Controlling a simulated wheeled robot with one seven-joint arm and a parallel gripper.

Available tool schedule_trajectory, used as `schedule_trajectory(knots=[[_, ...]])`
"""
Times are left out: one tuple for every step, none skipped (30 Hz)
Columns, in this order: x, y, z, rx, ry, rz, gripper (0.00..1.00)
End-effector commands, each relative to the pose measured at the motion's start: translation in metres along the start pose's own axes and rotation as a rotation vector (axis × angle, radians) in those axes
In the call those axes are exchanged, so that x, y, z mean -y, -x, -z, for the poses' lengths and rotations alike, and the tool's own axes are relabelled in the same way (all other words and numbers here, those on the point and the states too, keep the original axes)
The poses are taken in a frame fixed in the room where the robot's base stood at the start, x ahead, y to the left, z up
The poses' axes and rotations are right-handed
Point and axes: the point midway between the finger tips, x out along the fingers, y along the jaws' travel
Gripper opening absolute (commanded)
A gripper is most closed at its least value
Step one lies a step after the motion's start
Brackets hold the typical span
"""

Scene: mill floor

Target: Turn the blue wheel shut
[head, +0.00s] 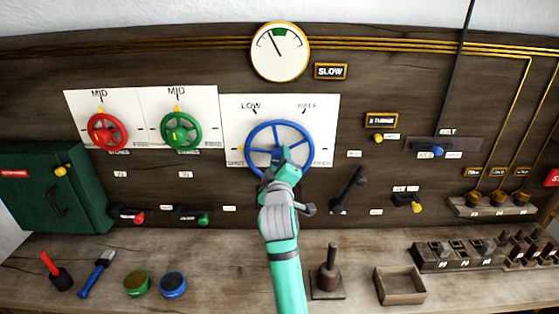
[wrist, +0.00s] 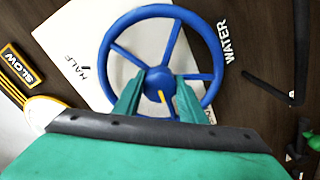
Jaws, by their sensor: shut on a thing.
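The blue wheel (head: 303,133) has several spokes and is mounted on a white plate (head: 327,117) on the wooden wall. LOW and HALF are printed above it; the small labels at its lower left and right are hard to read. A small yellow mark shows at its left edge, just above the lower left label. My gripper (head: 279,158) reaches the wheel's middle from below and hides part of its lower rim. In the wrist view the gripper's green fingers (wrist: 158,97) stand on either side of the hub of the blue wheel (wrist: 112,65), shut on it.
A red wheel (head: 94,141) and a green wheel (head: 195,141) are to the left, both marked MID. A dial (head: 280,58) hangs above, near a SLOW sign (head: 331,71). A black lever (head: 348,188) is close on the right. The bench holds a wooden tray (head: 400,296).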

Motion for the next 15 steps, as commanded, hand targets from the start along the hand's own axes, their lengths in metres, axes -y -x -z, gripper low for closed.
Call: schedule_trajectory(knots=[[0.0005,0.0003,-0.0006,0.001,0.026,0.001,0.15],[0.0007,0.0003,-0.0006,0.0,0.042,0.001,0.15],[0.0008,0.0003,-0.0005,0.0,0.059,0.002,0.15],[0.0009,0.0003,-0.0004,0.0,0.072,0.002,0.15],[0.0009,0.0003,-0.0003,-0.001,0.083,0.002,0.15],[0.0009,0.0002,-0.0003,-0.001,0.096,0.002,0.15],[0.0009,0.0002,-0.0003,-0.001,0.105,0.002,0.15],[0.0009,0.0002,-0.0002,-0.001,0.113,0.002,0.15],[0.001,0.0002,-0.0002,-0.001,0.122,0.002,0.15],[0.001,0.0002,-0.0001,-0.001,0.127,0.002,0.15],[0.001,0.0002,-0.0001,-0.002,0.132,0.002,0.15],[0.0011,0.0002,-0.0001,-0.002,0.137,0.002,0.15],[0.0011,0.0002,-0.0001,-0.002,0.14,0.002,0.15],[0.0011,0.0002,0.0,-0.002,0.143,0.002,0.15],[0.0011,0.0002,0.0,-0.002,0.146,0.002,0.15]])
